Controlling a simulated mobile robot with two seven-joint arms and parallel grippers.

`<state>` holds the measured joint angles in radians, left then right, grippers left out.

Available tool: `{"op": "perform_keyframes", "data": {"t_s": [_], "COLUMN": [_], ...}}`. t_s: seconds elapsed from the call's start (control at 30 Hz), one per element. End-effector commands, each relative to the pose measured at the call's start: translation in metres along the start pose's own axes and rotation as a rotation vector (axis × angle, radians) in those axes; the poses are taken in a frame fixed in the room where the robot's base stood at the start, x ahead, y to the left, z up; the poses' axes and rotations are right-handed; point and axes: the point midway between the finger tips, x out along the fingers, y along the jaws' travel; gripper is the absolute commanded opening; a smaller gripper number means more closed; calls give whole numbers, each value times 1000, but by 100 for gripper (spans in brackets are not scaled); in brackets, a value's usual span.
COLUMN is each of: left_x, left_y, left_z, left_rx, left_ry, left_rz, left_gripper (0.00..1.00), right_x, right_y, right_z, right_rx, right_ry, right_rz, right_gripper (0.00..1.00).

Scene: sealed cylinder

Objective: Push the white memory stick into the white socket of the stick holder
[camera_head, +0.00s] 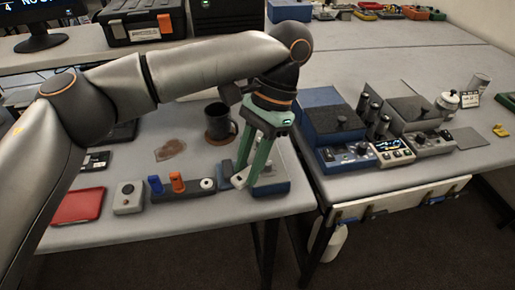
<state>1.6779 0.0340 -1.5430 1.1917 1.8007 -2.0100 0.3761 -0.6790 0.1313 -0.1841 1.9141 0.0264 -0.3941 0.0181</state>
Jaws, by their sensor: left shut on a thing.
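My left gripper (243,181) comes down over the table with its green fingers pointing down, just right of the stick holder. It is shut on a small whitish thing at its fingertips, which I take to be the white memory stick; the fingers cover most of it. The dark stick holder (190,193) lies near the table's front edge. A blue stick (155,184) and an orange stick (178,182) stand upright in it. A white round part (208,184) shows at its right side; I cannot tell whether this is the white socket. My right gripper is out of view.
A grey box (128,197) and a red tray (78,206) lie left of the holder. A dark mug (219,122) stands behind. A gap separates the right-hand table, which carries a blue instrument (335,120).

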Motion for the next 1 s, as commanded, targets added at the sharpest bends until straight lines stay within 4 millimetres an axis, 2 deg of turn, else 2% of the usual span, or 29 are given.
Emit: {"op": "perform_keyframes", "data": {"t_s": [0.2, 0.4, 0.6, 1.0], "left_x": [28, 43, 47, 47], "left_y": [-4, -6, -7, -7], "left_z": [5, 7, 8, 8], "left_rx": [348, 553, 623, 624], "left_ry": [-1, 0, 1, 1], "left_rz": [-144, -229, -258, -259], "left_gripper": [0, 0, 0, 0], "right_x": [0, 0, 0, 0], "right_y": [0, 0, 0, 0], "right_z": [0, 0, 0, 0], "right_rx": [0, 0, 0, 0], "right_ry": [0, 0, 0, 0], "right_rz": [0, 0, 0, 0], "right_gripper": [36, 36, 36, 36]}}
